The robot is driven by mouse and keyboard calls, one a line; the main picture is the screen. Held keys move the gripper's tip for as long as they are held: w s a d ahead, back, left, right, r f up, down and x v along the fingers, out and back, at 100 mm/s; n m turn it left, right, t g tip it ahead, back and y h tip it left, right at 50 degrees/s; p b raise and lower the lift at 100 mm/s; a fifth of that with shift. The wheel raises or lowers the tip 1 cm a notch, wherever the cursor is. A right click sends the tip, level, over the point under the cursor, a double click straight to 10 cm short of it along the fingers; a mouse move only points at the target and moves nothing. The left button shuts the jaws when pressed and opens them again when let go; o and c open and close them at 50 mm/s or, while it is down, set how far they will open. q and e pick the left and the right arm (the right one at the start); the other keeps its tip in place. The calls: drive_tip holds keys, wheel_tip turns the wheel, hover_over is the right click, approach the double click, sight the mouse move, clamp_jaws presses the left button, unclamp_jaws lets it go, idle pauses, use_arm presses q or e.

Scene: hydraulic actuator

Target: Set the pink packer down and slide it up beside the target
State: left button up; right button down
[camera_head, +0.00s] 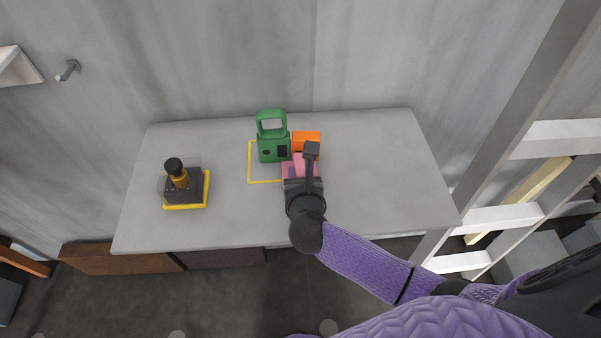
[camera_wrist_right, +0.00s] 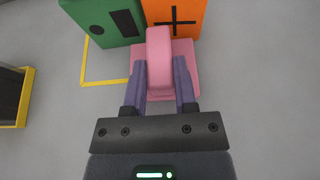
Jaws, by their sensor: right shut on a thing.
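The pink packer (camera_wrist_right: 178,62) is a block with a raised rounded grip. My right gripper (camera_wrist_right: 160,80) is shut on that grip. In the head view the packer (camera_head: 290,169) is partly hidden under my right gripper (camera_head: 302,172), at the right part of a yellow outlined square (camera_head: 249,165) on the table. It is close in front of the orange block (camera_head: 306,137) and the green block with a handle (camera_head: 268,148). The orange block (camera_wrist_right: 175,14) carries a black cross mark. Whether the packer touches either block or the table, I cannot tell. My left gripper is not in view.
A dark device with a black knob and brass neck (camera_head: 177,172) stands on a yellow-edged base at the table's left. The grey table (camera_head: 380,170) is clear on the right and between device and square. A wall rises behind; a pale ladder-like frame (camera_head: 500,216) stands right.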

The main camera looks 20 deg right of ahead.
drive_tip(key=c, duration=0.9)
unclamp_jaws()
drive_tip(key=shift+f, duration=0.15)
drive_tip(key=o, duration=0.5)
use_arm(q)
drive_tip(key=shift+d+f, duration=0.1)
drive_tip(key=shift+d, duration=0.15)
